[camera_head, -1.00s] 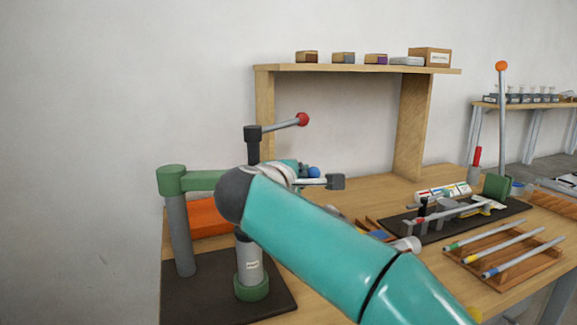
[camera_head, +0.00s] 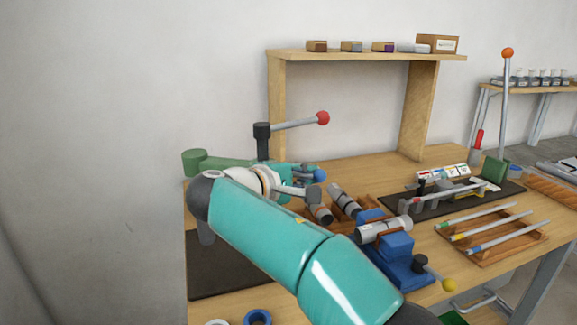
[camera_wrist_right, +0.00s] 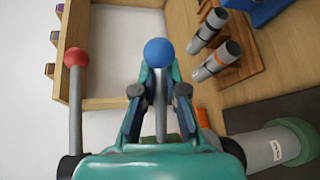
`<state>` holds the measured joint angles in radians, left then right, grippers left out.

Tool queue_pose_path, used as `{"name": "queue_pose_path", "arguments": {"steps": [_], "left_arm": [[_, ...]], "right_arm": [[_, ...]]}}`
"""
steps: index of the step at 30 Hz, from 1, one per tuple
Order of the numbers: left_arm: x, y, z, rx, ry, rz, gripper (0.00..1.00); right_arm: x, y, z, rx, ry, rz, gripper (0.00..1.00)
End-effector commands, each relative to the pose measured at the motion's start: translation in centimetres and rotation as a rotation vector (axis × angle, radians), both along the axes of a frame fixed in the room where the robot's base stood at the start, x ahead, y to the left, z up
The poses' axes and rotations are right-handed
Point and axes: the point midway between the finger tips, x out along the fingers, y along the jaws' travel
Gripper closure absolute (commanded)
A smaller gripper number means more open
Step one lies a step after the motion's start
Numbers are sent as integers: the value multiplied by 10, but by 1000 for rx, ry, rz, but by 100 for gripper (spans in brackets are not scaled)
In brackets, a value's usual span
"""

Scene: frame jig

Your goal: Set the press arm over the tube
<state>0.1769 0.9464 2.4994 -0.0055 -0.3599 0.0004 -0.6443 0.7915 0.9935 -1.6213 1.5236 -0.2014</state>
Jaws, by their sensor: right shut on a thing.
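The press has a green swing arm (camera_head: 222,163) on a grey post (camera_head: 206,233) at the left of the bench. A black spindle head (camera_head: 262,140) with a red-knobbed lever (camera_head: 323,118) stands up from the arm. My right gripper (camera_wrist_right: 160,92) is shut on the rod of a blue-ball handle (camera_wrist_right: 158,52); the ball (camera_head: 319,175) also shows in the head view. The grey labelled tube (camera_wrist_right: 262,147) in its green ring (camera_wrist_right: 300,141) shows at lower right in the wrist view. My arm hides it in the head view, and my gripper body hides the spindle's lower part. My left gripper is not in view.
A black base plate (camera_head: 225,268) lies under the press. A blue fixture (camera_head: 398,257) with a yellow-knobbed handle and a wooden rack of tubes (camera_head: 345,200) stand right of my arm. A rod tray (camera_head: 495,240) and a shelf (camera_head: 370,52) lie beyond.

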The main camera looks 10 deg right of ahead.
Motion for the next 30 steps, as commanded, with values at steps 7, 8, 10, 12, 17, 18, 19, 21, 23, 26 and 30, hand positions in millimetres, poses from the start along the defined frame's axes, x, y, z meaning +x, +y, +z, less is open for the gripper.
{"name": "queue_pose_path", "arguments": {"steps": [7,8,10,12,17,18,19,21,23,26,30], "left_arm": [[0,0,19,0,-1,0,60],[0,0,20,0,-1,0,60],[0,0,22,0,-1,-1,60],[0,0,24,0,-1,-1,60],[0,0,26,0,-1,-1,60],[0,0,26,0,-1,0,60],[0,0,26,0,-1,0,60],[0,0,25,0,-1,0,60],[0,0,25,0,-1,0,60],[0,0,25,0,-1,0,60],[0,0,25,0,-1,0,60]], "right_arm": [[-10,1,-2,0,13,-105,100],[-12,3,-2,0,11,-113,100],[-16,6,-2,0,10,-129,100],[-19,9,-2,-1,10,-143,100],[-24,13,-4,-1,9,-157,100],[-24,13,-4,-1,9,-158,100],[-24,14,-4,-1,9,-159,100],[-25,14,-5,-1,9,-158,100],[-25,15,-5,-2,9,-158,100],[-25,16,-5,-2,10,-156,100],[-25,16,-5,-4,9,-155,76]]}}
